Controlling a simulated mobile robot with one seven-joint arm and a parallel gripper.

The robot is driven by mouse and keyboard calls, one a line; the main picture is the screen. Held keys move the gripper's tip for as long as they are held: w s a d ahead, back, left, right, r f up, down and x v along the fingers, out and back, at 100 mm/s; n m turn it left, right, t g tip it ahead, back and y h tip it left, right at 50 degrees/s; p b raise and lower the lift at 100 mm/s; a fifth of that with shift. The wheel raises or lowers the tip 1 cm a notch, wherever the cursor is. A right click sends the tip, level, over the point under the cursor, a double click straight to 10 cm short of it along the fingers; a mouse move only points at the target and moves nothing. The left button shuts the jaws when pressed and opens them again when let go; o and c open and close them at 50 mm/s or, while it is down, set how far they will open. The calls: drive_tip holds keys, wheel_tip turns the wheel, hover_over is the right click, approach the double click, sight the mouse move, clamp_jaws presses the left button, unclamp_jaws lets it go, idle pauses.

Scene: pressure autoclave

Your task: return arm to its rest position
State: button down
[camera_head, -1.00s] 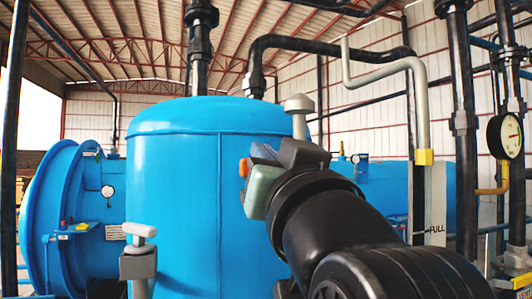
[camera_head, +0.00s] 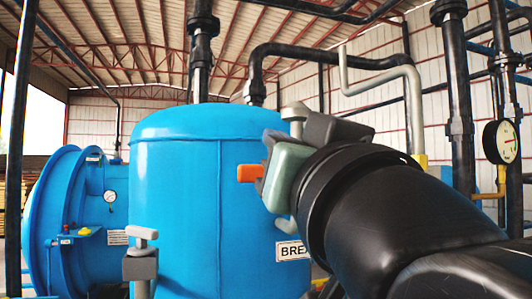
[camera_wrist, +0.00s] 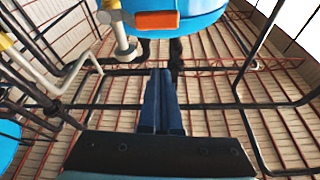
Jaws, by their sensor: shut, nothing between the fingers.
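My arm comes in from the lower right in the head view, in front of the blue tank (camera_head: 180,210). Its grey-green wrist end overlaps the tank's right side, and the fingers cannot be made out there. In the wrist view my gripper (camera_wrist: 160,74) shows as two dark blue fingers side by side, shut and empty. They point toward the ceiling and wall beams, apart from the blue tank (camera_wrist: 205,30) at the top. An orange piece (camera_wrist: 157,20) shows before the tank; it also shows in the head view (camera_head: 249,173), left of my wrist.
A pale T-handle valve (camera_head: 140,257) stands at lower left. A horizontal blue vessel (camera_head: 55,215) with a gauge (camera_head: 110,196) is behind it. Black pipes rise on the right near a round gauge (camera_head: 502,141). A partly hidden label (camera_head: 291,250) is on the tank.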

drive_tip(key=s+a+f+m+t+h+b, duration=0.1)
drive_tip(key=s+f+t+h+b, duration=0.3)
drive_tip(key=s+f, duration=0.4)
drive_tip(key=shift+a+f+t+h, duration=0.2)
drive_tip(key=shift+t+h, duration=0.6)
drive_tip(key=shift+t, duration=0.3)
